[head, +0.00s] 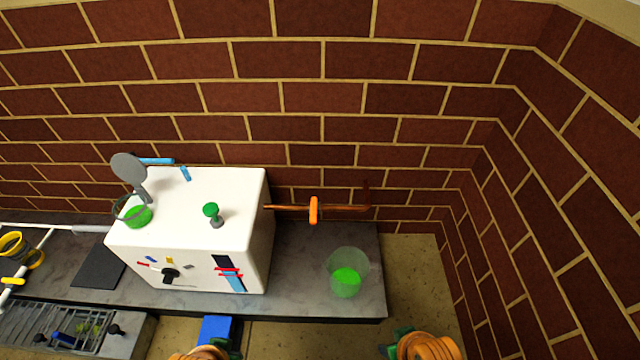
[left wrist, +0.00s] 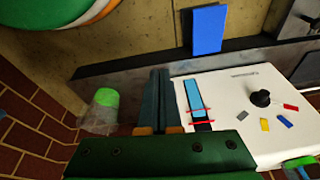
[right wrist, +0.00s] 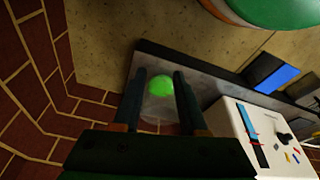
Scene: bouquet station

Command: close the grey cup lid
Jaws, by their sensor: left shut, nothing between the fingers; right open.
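The grey lid (head: 129,168) is a round disc standing raised and tilted on its hinge at the back left of the white box's top, in the head view. My left gripper (left wrist: 158,72) is shut and empty, in front of the box's front face and far from the lid. My right gripper (right wrist: 160,76) is open and empty. In the right wrist view, a clear cup with green inside shows between and beyond its fingers.
The white box (head: 187,235) stands on a grey counter (head: 300,298). A green-topped knob (head: 211,211) stands on the box near the cup. An orange-handled pipe (head: 314,210) crosses right of the box. The clear cup (head: 348,268) stands at the counter's right end.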

